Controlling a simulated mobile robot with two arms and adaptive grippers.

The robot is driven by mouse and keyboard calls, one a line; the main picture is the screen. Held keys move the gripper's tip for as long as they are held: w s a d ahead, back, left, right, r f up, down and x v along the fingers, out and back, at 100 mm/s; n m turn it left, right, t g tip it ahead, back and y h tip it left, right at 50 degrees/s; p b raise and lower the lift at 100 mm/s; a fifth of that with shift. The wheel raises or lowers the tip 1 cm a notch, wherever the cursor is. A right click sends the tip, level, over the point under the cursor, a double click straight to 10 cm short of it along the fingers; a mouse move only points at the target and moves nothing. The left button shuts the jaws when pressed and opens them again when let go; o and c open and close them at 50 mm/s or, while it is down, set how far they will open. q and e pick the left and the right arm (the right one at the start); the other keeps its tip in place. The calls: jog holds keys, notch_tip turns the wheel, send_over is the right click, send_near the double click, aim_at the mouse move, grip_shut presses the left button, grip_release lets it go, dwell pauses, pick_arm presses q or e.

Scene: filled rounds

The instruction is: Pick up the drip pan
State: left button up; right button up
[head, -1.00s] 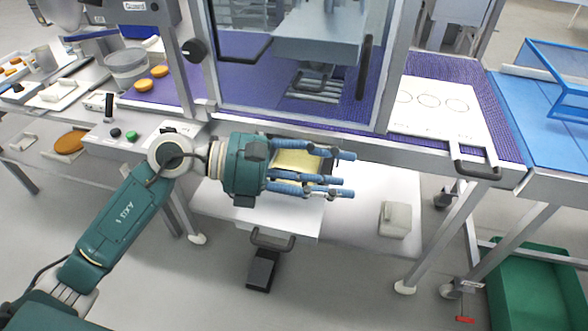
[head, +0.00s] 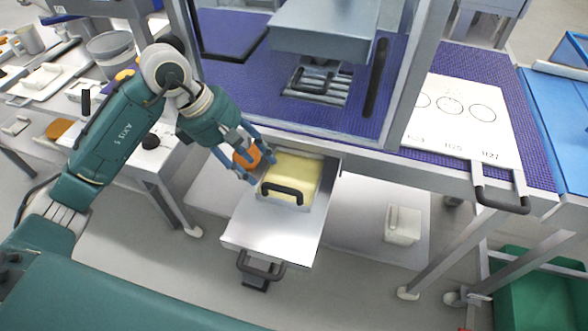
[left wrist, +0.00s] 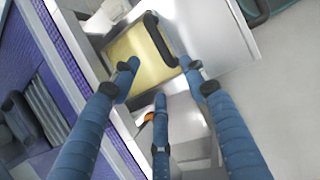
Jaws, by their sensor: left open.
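A pale yellow pan (head: 297,173) with a dark handle, which looks like the drip pan, lies in the pulled-out metal drawer (head: 270,226) below the machine. It also shows in the left wrist view (left wrist: 138,50), with its handle towards the top. My left gripper (head: 257,171) is open, with its blue fingers spread and pointing down at the pan's left edge. In the left wrist view the fingertips (left wrist: 160,76) are near the pan's edge, with nothing between them. Whether they touch the pan I cannot tell. My right gripper is not in view.
An orange round thing (head: 246,158) is partly hidden behind my left fingers. The machine's purple belt edge and frame are just behind the drawer. A small white box (head: 403,224) sits on the lower shelf at right. A white board (head: 460,120) with circles lies on the belt.

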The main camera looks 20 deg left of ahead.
aim_at(279, 186)
pick_arm(q)
jog(key=x, duration=0.4)
jog(key=shift+s+d+f+p, duration=0.2)
jog(key=shift+s+d+p, duration=0.1)
jog(key=shift+s+p, duration=0.1)
jog(key=shift+w+d+f, duration=0.1)
jog(key=shift+f, duration=0.1)
jog(key=d+f, duration=0.1)
jog(key=d+f+p, duration=0.1)
jog(key=f, duration=0.1)
jog(key=shift+w+d+f+p, duration=0.25)
jog(key=shift+w+d+p, duration=0.05)
jog(key=shift+d+p, duration=0.1)
jog(key=shift+f, duration=0.3)
jog(key=shift+w+f, duration=0.1)
jog(key=shift+c, duration=0.2)
jog(key=c, duration=0.8)
grip_shut()
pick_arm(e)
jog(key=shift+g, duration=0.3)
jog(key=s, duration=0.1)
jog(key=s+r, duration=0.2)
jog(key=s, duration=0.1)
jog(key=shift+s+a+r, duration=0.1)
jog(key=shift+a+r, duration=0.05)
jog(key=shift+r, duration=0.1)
